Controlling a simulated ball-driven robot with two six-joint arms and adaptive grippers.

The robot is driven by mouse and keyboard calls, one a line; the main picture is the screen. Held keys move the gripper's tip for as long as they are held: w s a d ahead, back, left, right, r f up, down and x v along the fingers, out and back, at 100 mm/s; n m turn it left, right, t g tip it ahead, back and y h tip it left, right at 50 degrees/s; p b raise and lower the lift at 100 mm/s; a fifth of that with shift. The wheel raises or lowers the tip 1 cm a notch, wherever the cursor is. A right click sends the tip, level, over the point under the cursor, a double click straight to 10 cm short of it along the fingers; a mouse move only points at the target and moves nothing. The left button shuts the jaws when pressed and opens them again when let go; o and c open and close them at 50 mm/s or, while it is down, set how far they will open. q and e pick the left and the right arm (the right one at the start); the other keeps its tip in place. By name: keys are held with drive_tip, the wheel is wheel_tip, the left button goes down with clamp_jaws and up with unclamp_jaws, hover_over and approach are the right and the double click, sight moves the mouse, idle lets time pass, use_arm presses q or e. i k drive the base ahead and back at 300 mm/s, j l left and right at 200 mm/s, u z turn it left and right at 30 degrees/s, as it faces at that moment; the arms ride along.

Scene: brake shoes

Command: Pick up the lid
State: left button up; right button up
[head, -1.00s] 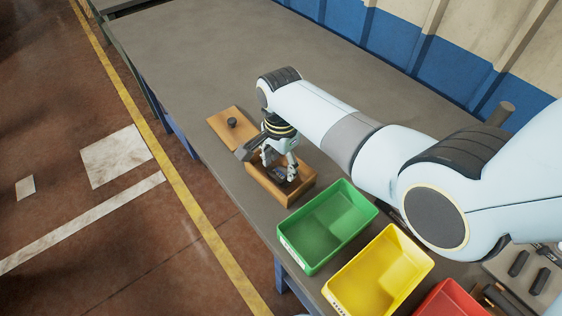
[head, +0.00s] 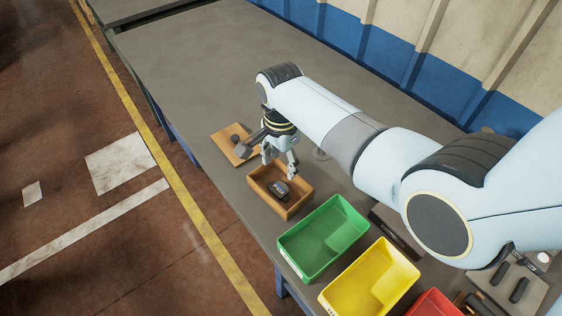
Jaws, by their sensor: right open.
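The lid (head: 224,144) is a flat wooden board with a dark round knob (head: 235,138). It lies on the table behind the open wooden box (head: 290,212). A dark part (head: 280,187) lies inside the box. My right gripper (head: 278,168) is open and empty, pointing down above the back edge of the box. It is apart from the lid's knob, to its right and nearer. The gripper and wrist hide the lid's right part. My left gripper is not in view.
Green (head: 322,238), yellow (head: 370,280) and red (head: 432,305) bins stand in a row in front of the box. Dark parts lie at the lower right. The grey table (head: 190,60) is clear behind the lid.

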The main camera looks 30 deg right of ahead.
sight(227, 139)
drive_tip(key=k+j, duration=0.8)
drive_tip(key=j, duration=0.1)
